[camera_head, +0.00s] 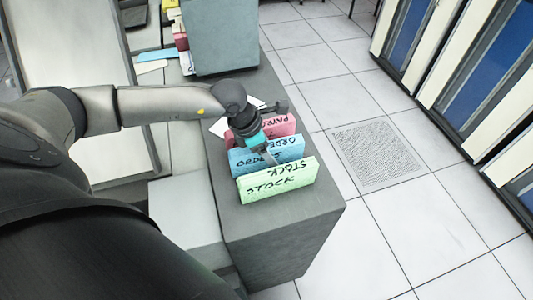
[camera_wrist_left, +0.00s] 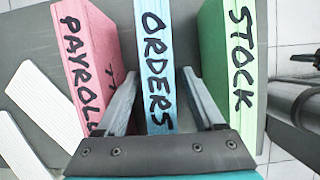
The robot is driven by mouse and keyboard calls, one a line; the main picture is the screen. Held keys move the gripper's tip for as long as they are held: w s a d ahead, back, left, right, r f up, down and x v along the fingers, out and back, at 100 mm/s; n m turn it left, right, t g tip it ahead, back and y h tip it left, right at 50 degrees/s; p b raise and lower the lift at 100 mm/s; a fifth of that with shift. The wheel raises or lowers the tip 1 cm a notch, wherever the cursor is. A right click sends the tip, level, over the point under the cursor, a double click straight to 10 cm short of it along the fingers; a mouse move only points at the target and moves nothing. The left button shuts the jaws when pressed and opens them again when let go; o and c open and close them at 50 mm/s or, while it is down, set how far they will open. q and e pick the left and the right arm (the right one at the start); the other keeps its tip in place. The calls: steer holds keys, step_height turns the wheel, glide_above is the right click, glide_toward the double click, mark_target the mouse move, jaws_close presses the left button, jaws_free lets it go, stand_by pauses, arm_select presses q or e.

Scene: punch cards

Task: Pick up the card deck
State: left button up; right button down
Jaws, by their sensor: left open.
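Three card decks stand on edge in a row on the grey cabinet top. They are the pink PAYROLL deck (camera_head: 284,125), the blue ORDERS deck (camera_head: 284,150) and the green STOCK deck (camera_head: 280,181). My left gripper (camera_head: 263,146) is down at the row, partly hiding the pink and blue decks in the head view. In the left wrist view its open fingers (camera_wrist_left: 160,90) lie on either side of the blue ORDERS deck (camera_wrist_left: 155,45), in the gaps beside the pink deck (camera_wrist_left: 88,60) and the green deck (camera_wrist_left: 228,65).
Loose white cards (camera_wrist_left: 38,90) lie on the cabinet top beside the pink deck. A grey-green box-shaped unit (camera_head: 212,38) stands behind the row. The cabinet edge (camera_head: 330,205) drops to a tiled floor on the right. Blue-panelled cabinets (camera_head: 450,80) stand farther right.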

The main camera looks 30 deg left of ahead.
arm_select(q)
steer(key=shift+w+d+f, duration=0.1)
steer(key=shift+f, duration=0.3)
jaws_close()
stand_by(0.4)
steer(key=shift+r, duration=0.1)
